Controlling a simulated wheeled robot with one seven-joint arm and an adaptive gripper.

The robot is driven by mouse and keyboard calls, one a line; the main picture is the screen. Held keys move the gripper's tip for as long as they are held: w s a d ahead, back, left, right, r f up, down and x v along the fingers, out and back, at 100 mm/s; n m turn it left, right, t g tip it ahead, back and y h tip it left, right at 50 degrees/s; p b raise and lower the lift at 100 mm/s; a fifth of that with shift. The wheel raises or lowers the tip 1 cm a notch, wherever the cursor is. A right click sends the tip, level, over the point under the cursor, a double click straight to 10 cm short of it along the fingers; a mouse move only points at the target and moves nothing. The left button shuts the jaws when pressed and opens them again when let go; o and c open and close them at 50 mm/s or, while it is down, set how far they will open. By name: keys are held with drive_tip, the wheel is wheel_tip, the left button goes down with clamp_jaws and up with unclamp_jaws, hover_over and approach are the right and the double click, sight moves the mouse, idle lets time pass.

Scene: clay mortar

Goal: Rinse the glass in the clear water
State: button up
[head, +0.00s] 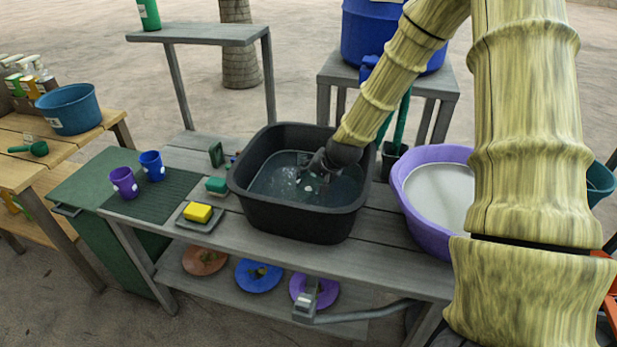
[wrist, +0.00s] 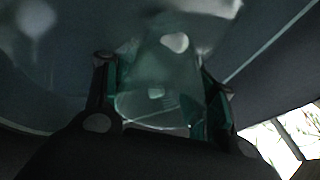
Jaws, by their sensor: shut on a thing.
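My gripper (head: 318,166) reaches down into the black tub (head: 295,222), which holds clear water (head: 280,190). In the wrist view my gripper (wrist: 165,100) has its two fingers on either side of a clear glass (wrist: 155,105), shut on it. The glass has a pale heart-shaped mark on it. It is down in the tub at the water; how deep it sits I cannot tell. In the head view the glass is mostly hidden by my gripper and the water's glints.
A purple basin (head: 425,225) of cloudy liquid stands right of the tub. The tub's walls surround my gripper.

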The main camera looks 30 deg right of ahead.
drive_tip(key=shift+s+d, duration=0.1)
drive_tip(key=shift+d, duration=0.05)
drive_tip(key=shift+w+a, duration=0.35)
drive_tip(key=shift+a, duration=0.2)
drive_tip(key=shift+w+a, duration=0.3)
drive_tip(key=shift+a, duration=0.25)
drive_tip(key=shift+s+d+p, duration=0.25)
drive_tip(key=shift+s+d, duration=0.1)
drive_tip(key=shift+d, duration=0.2)
drive_tip(key=shift+s+d+p, duration=0.2)
drive_tip(key=shift+s+d, duration=0.15)
drive_tip(key=shift+d, duration=0.2)
drive_tip(key=shift+w+a, duration=0.35)
drive_tip(key=shift+a, duration=0.2)
drive_tip(key=shift+w+a, duration=0.35)
drive_tip(key=shift+a, duration=0.2)
drive_tip(key=shift+s+d+p, duration=0.3)
drive_tip(key=shift+s+d, duration=0.05)
drive_tip(key=shift+d, duration=0.2)
wheel_tip(320, 180, up, 20)
drive_tip(key=p, duration=1.5)
drive_tip(key=shift+f, duration=0.15)
